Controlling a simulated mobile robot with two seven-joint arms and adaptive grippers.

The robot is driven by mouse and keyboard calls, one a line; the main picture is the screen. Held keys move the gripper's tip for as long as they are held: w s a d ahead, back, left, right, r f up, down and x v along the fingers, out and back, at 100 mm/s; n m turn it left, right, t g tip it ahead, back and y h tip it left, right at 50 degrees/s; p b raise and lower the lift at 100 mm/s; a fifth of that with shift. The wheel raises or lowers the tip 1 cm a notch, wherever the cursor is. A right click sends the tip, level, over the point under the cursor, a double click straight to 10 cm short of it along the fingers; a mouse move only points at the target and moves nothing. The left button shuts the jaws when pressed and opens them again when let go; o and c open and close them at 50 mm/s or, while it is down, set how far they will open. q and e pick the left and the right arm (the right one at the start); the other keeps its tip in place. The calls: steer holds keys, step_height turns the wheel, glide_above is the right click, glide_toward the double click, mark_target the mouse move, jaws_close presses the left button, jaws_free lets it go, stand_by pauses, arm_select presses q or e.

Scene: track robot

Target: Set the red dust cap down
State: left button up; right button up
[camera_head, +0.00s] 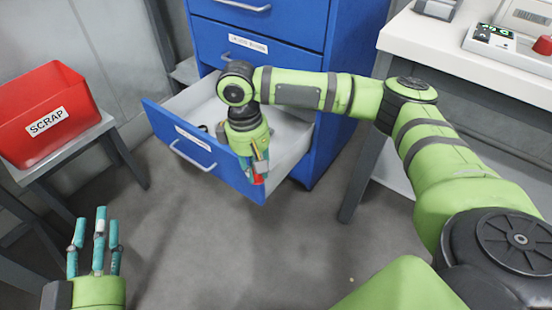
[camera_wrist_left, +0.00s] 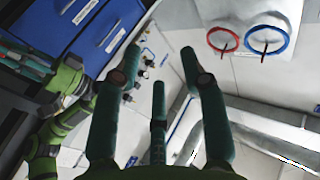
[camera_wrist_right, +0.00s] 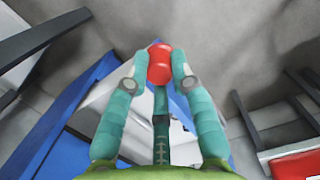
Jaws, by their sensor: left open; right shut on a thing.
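The red dust cap (camera_wrist_right: 160,63) is pinched between the fingertips of my right gripper (camera_wrist_right: 160,68) in the right wrist view. In the head view a little of the cap (camera_head: 258,178) shows below the fingers of my right gripper (camera_head: 258,170), which points down at the front right part of the open drawer (camera_head: 182,141). I cannot tell whether the cap touches the drawer. My left gripper (camera_head: 98,222) is open and empty over the floor at the lower left. Its spread fingers (camera_wrist_left: 160,75) also show in the left wrist view.
The drawer belongs to a blue cabinet (camera_head: 345,60); a small dark item (camera_head: 203,128) lies in it. A red SCRAP bin (camera_head: 45,118) stands on a grey stand at left. A white bench (camera_head: 440,45) with devices is at right. Open floor lies between.

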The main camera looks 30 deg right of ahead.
steer(key=s+a+r+m, duration=0.2)
steer(key=a+r, duration=0.1)
steer(key=a, duration=0.3)
steer(key=s+a+r+m, duration=0.1)
steer(key=s+a+r, duration=0.1)
steer(key=a+r, duration=0.2)
steer(key=a, duration=0.3)
steer(key=shift+s+m, duration=0.3)
steer(key=shift+m, duration=0.1)
